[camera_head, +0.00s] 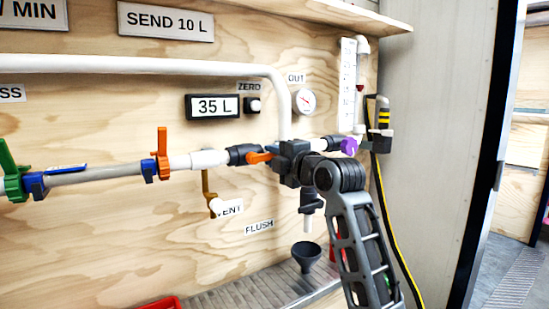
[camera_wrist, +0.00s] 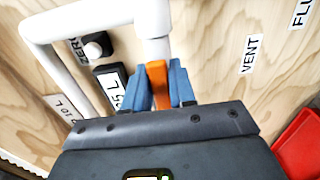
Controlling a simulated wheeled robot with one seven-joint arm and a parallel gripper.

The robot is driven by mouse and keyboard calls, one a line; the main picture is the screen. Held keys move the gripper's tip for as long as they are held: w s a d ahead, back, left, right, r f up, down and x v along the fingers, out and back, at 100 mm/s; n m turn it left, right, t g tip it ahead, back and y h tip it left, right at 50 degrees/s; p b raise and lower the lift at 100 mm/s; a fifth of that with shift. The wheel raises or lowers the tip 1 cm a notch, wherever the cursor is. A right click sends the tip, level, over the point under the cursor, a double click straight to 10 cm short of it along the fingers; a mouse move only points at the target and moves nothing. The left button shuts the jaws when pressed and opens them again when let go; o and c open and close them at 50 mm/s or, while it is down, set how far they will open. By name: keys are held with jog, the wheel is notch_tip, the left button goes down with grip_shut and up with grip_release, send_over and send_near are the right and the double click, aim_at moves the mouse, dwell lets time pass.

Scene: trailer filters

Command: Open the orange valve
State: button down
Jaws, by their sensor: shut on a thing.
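In the head view, an orange lever (camera_head: 258,157) shows at my gripper (camera_head: 268,156), beside the white pipe run on the plywood panel. In the wrist view, the blue fingers of my gripper (camera_wrist: 158,88) close on both sides of the orange lever (camera_wrist: 157,72), in front of a white pipe. The lever's pivot and valve body are mostly hidden by the gripper. A second orange handle (camera_head: 162,143) stands upright on the pipe farther left, apart from my gripper.
A green handle (camera_head: 12,176), a brown vent lever (camera_head: 208,186) and a purple knob (camera_head: 348,146) are nearby. The display (camera_head: 212,107) reads 35 L. A black funnel (camera_head: 306,254) stands below. My forearm fills the lower right, beside a black and yellow hose (camera_head: 385,205).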

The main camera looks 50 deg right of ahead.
jog(key=c, duration=1)
grip_release()
jog(key=v, duration=0.7)
jog(key=shift+s+a+r, duration=0.1)
jog(key=shift+s+a, duration=0.05)
jog(key=shift+s, duration=0.2)
